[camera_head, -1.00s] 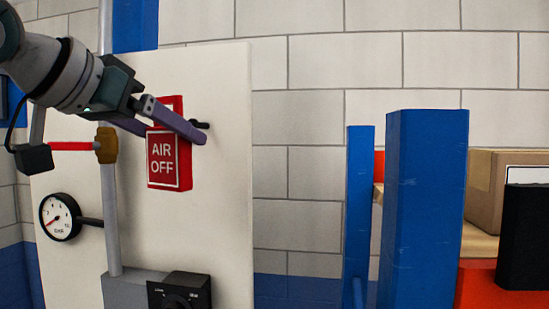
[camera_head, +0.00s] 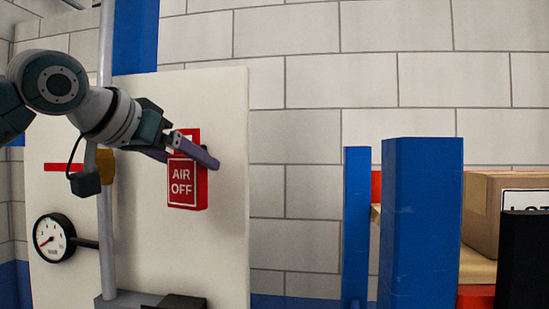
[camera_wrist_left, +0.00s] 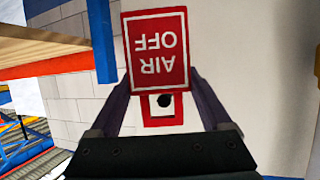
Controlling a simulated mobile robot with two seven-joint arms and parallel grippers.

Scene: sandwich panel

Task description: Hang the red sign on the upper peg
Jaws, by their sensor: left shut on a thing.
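My left gripper (camera_head: 190,158) is shut on the red sign (camera_head: 187,184) that reads AIR OFF, and holds it upright in front of the white panel (camera_head: 150,250). In the left wrist view the sign (camera_wrist_left: 157,50) appears upside down between the fingers (camera_wrist_left: 160,90). Its red hanging frame has an opening, and a dark round peg (camera_wrist_left: 165,100) shows within it. I cannot tell whether the peg passes through the opening or sits behind it. In the head view the peg is hidden behind the finger and sign. No other peg is visible. My right gripper is not in view.
A round gauge (camera_head: 54,238) and a grey vertical pipe (camera_head: 108,230) with a yellow fitting (camera_head: 105,166) stand left of the sign. A black box (camera_head: 182,302) is low on the panel. Blue posts (camera_head: 422,220) and a cardboard box (camera_head: 482,215) are at right.

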